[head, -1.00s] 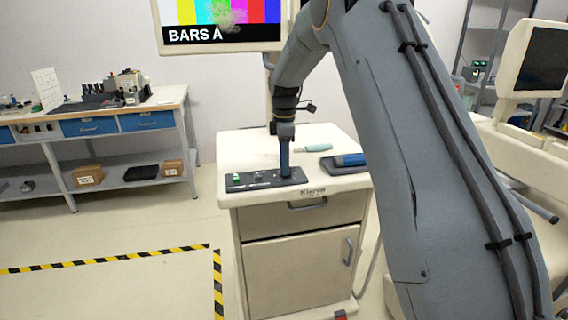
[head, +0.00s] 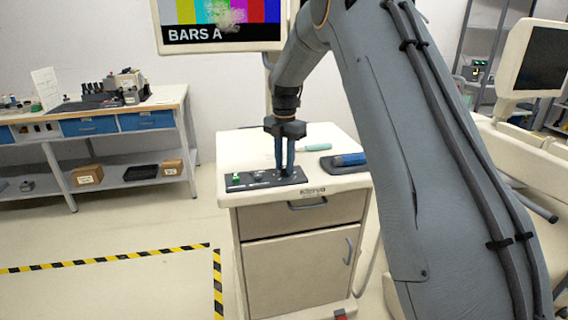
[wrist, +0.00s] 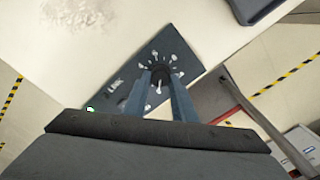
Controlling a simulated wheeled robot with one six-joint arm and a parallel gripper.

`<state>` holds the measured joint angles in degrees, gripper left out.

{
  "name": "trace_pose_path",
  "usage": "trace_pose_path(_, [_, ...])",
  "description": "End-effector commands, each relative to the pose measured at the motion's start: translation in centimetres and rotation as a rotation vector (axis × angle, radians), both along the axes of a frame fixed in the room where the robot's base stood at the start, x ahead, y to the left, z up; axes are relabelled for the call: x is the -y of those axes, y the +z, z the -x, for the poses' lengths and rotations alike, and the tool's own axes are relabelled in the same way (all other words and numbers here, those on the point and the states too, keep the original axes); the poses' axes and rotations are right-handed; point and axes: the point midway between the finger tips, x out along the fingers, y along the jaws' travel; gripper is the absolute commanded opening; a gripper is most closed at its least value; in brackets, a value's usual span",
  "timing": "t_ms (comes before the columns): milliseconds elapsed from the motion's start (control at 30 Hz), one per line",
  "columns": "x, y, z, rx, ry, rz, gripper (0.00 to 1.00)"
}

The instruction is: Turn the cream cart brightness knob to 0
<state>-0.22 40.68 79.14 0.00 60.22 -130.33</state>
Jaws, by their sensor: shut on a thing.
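The cream cart (head: 295,262) stands ahead in the head view, with a dark control panel (head: 237,188) along its front top edge. My gripper (head: 284,174) points straight down at the panel's right part. In the wrist view, its two fingers (wrist: 160,82) are on either side of a dark round knob (wrist: 160,74) and shut on it. White tick marks ring the knob, and a light pointer mark shows on its near side, between the fingers. In the head view the fingers hide the knob. The monitor (head: 222,47) shows color bars over "BARS A".
A green-lit button (head: 236,177) and a smaller control (head: 257,178) sit left on the panel. A dark tray (head: 343,170) with a blue item and a pale-handled tool (head: 308,147) lie on the cart top. A workbench (head: 168,103) stands at the left; floor in front is open.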

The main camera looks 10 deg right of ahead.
Motion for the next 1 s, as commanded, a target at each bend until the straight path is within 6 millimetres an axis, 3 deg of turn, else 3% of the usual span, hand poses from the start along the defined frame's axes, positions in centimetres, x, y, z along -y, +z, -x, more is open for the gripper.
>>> trace_pose_path(733, [-0.02,0.34,-0.18,0.008,0.095,0.000,0.02])
trace_pose_path(767, [-0.02,0.34,-0.18,0.008,0.095,0.000,0.26])
trace_pose_path(800, [-0.02,0.34,-0.17,0.007,0.094,0.000,0.33])
trace_pose_path(867, [-0.01,0.29,-0.14,0.006,0.094,0.000,0.43])
trace_pose_path(1000, [0.03,0.18,-0.08,0.004,0.093,0.000,0.43])
